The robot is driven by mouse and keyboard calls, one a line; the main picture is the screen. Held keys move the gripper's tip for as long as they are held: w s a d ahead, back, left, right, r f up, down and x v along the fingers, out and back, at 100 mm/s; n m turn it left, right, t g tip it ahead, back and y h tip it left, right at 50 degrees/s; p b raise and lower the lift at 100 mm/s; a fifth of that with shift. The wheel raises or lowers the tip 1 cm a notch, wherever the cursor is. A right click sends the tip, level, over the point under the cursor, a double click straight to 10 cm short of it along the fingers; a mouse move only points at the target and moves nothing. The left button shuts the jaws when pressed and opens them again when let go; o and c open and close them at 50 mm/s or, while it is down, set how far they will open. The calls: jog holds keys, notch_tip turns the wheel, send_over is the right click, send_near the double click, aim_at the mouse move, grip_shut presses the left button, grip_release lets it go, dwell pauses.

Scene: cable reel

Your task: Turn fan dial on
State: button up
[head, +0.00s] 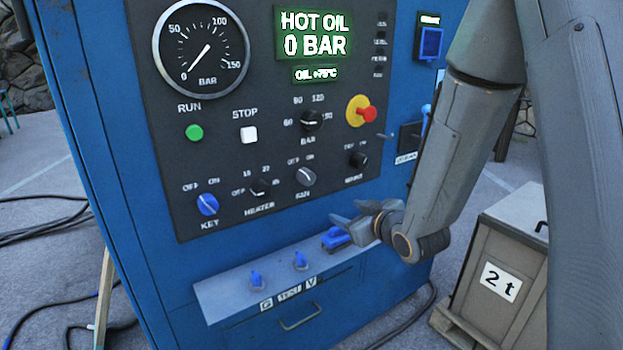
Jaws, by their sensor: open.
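The fan dial (305,176) is a small grey knob on the dark control panel, above the label FAN. OFF and ON are marked above it. Its grip looks slanted toward the upper left, on the OFF side, but it is small. My gripper (345,212) is open and empty, to the lower right of the fan dial and apart from it. Its fingers point left, in front of the cabinet's lower part, above the grey ledge. Nothing hides the dial.
The heater dial (259,188) and blue key switch (207,204) are left of the fan dial; another black knob (357,159) is right. A red emergency button (367,114) sits above. Blue valves (300,260) stand on the ledge (225,291). A crate (503,250) is at right.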

aim_at(310, 181)
jog(key=a+r+n+t+y, duration=0.2)
jog(key=a+r+y, duration=0.3)
jog(key=r, duration=0.1)
jog(key=p+x, duration=0.1)
jog(key=x, duration=0.4)
jog(key=p+x, duration=0.1)
jog(key=x, duration=0.2)
jog(key=shift+s+f+p, duration=0.1)
jog(key=shift+f+p, duration=0.2)
jog(key=c, duration=1)
